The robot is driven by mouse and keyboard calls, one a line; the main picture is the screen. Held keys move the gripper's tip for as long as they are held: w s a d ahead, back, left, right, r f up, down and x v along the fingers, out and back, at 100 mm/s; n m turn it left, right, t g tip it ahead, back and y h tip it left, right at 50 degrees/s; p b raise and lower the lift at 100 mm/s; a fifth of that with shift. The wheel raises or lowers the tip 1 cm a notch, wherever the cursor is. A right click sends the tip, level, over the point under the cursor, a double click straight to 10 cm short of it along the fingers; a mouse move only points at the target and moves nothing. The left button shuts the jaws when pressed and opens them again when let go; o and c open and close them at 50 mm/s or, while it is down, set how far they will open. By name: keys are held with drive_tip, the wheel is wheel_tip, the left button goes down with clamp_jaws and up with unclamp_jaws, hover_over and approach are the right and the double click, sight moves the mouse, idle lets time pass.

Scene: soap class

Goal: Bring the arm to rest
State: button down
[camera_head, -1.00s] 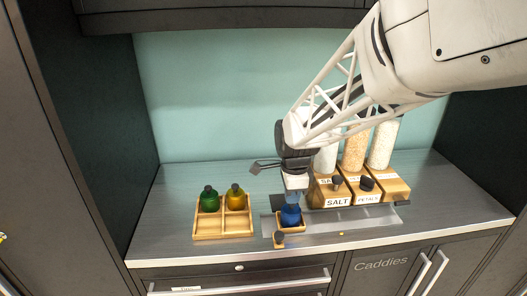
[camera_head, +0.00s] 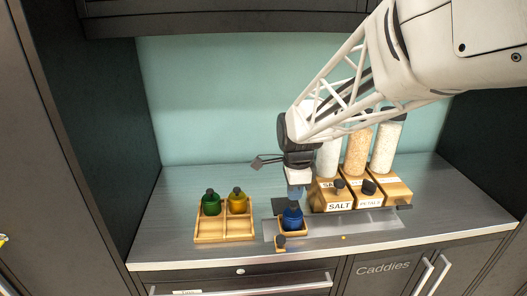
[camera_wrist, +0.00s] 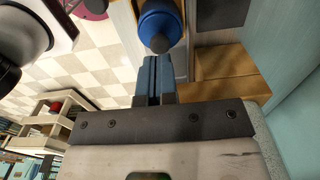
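My gripper (camera_head: 295,196) is just above the blue bottle (camera_head: 292,218) in the head view, pointing down. In the wrist view its blue fingers (camera_wrist: 159,72) lie side by side, shut, with nothing seen between them. The blue bottle also shows in the wrist view (camera_wrist: 160,22), just beyond the fingertips. It stands upright in a small wooden caddy (camera_head: 280,240) on the counter. The size of any gap between fingertips and bottle cap is hard to tell.
A wooden tray (camera_head: 225,239) at the left holds a green bottle (camera_head: 211,204) and a yellow bottle (camera_head: 237,202). Wooden dispensers with tall clear tubes, one labelled SALT (camera_head: 339,207), stand close to the right of my gripper. The counter's left front is clear.

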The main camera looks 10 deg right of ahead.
drive_tip(key=shift+r, duration=2.2)
drive_tip(key=s+d+r+n+t, duration=0.1)
drive_tip(key=s+d+n, duration=0.1)
drive_tip(key=s+n, duration=0.7)
drive_tip(key=s+d+r+n+t, duration=0.1)
drive_tip(key=s+d+n, duration=0.1)
drive_tip(key=s+n, duration=0.6)
drive_tip(key=s, duration=0.7)
drive_tip(key=shift+r+n+t, duration=0.15)
drive_tip(key=shift+n+t, duration=0.15)
drive_tip(key=shift+n, duration=0.1)
